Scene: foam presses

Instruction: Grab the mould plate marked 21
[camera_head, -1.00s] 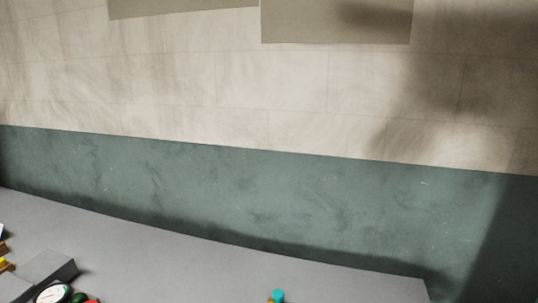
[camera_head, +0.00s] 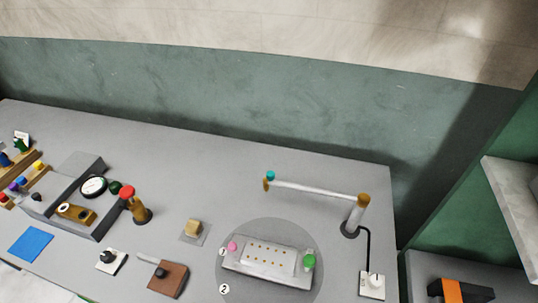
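No plate with a readable 21 shows in the head view. A pale metal block (camera_head: 268,257) with rows of small brass-coloured dots sits on a round grey disc (camera_head: 312,288) near the table's front. A pink knob is at the block's left end and a green knob at its right end. Small round labels with 1 and 2 show at the disc's left edge. Whether this block is a mould plate I cannot tell. Neither of my grippers is in view.
The grey table (camera_head: 225,170) has clear room at the back. A white bar on a post (camera_head: 355,215) stands behind the disc. Shelves at right hold a black block with an orange band (camera_head: 455,293).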

